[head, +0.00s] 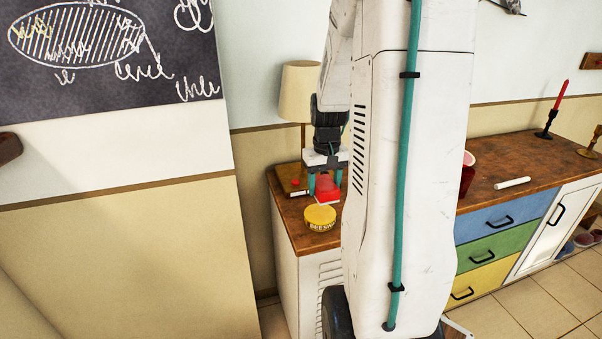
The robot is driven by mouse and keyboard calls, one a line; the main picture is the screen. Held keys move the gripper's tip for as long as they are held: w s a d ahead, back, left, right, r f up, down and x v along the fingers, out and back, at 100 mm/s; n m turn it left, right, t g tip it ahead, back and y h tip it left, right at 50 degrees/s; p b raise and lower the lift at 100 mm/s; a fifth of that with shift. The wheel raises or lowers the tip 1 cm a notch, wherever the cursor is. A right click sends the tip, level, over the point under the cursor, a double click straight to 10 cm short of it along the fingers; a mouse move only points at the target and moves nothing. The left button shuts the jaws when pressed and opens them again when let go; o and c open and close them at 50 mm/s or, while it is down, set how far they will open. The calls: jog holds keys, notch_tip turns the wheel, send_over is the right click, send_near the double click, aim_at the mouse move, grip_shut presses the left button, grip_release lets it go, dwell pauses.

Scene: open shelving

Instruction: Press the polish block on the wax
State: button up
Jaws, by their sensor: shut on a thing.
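A round yellow tin with dark lettering on its side, the wax (320,218), stands on the brown cabinet top (303,237) near its front edge. A red block with a pale underside, the polish block (327,189), is held in my gripper (325,182). My gripper points down with its teal fingers shut on the block's sides. The block appears just behind and above the tin in this view. I cannot tell whether the block touches the tin. My white column hides the right part of this cabinet top.
A lamp (300,92) and a brown box or book (291,180) with a small red item stand behind my gripper. On the right, the counter holds a white stick (512,183), a red candle (561,95) and a red cup (467,177).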

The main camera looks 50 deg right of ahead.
aim_at(320, 213)
jog(key=shift+w, duration=0.35)
jog(key=shift+w+f, duration=0.2)
jog(key=shift+f, duration=2.8)
jog(key=shift+s+f, duration=0.1)
jog(key=shift+f, duration=0.45)
jog(key=shift+r, duration=3.55)
